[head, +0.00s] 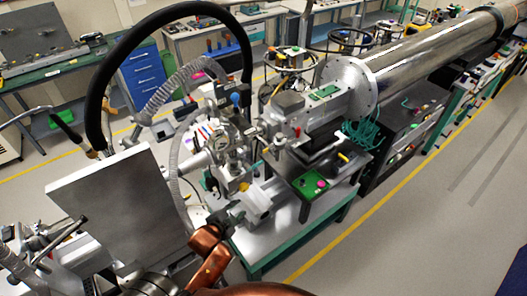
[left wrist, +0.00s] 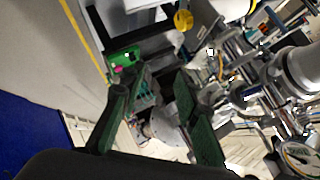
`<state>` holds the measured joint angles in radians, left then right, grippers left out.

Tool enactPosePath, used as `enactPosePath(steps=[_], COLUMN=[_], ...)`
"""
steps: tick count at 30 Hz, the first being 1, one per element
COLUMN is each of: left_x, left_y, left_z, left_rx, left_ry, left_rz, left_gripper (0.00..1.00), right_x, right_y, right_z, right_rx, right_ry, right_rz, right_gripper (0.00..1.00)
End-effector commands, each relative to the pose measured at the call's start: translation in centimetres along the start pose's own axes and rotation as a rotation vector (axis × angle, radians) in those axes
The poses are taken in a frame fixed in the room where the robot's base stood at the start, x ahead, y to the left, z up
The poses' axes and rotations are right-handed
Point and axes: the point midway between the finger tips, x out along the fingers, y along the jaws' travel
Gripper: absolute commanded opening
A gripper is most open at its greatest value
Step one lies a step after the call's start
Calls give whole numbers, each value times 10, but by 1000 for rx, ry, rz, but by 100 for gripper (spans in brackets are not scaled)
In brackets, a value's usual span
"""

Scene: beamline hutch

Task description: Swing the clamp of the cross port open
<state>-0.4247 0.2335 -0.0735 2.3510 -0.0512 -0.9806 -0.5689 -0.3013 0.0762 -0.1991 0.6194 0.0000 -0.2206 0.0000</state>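The steel vacuum cross (head: 228,160), with a round gauge and several flanges, stands at the middle of the head view. The gauge (left wrist: 298,157) also shows at the right edge of the left wrist view. I cannot pick out the cross port's clamp for sure among the crowded fittings. My left gripper (head: 238,212) is just below the cross and in front of it. In the left wrist view its two green-padded fingers (left wrist: 158,112) are spread apart, with nothing held between them. My right gripper is not in view.
A green control box (head: 310,184) with buttons sits on the bench right of the cross. A large grey panel (head: 125,205) stands at left. A grey ribbed hose (head: 175,165) and a thick black hose (head: 98,95) arch nearby. The floor (head: 400,230) at right is clear.

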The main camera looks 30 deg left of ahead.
Motion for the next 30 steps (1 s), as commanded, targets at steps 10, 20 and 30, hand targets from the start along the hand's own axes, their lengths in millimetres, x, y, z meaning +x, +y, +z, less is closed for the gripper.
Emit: enactPosePath(steps=[10,20,30], left_x=[-5,7,45], left_y=[-118,-143,-157], left_z=[-120,-153,-174], left_rx=[617,715,713], left_ry=[321,359,358], left_rz=[-444,-533,-529], left_gripper=[29,29,29], right_x=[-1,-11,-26], right_y=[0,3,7], right_z=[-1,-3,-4], right_rx=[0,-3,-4], right_ry=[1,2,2], right_rz=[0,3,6], right_gripper=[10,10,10])
